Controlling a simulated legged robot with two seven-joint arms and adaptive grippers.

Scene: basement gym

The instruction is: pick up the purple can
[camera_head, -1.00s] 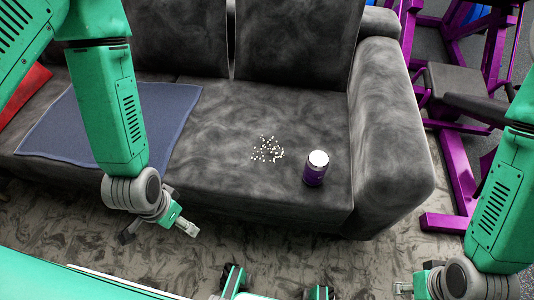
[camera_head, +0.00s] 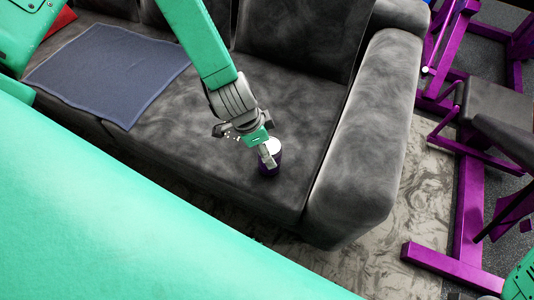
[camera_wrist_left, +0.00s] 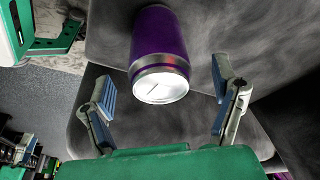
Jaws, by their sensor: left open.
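The purple can (camera_head: 270,168) with a silver top stands upright on the grey sofa seat (camera_head: 200,110), near its front and the right armrest. My left gripper (camera_head: 266,155) is at the can's top in the head view and hides part of it. In the left wrist view the can (camera_wrist_left: 160,42) lies between the lines of the two spread fingers, with its silver lid facing my palm. The left gripper (camera_wrist_left: 165,103) is open, with a gap on both sides of the can. My right gripper is not in view.
A blue-grey cloth (camera_head: 105,70) lies on the left of the sofa. The armrest (camera_head: 370,120) rises to the right, with purple gym equipment (camera_head: 470,200) beyond.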

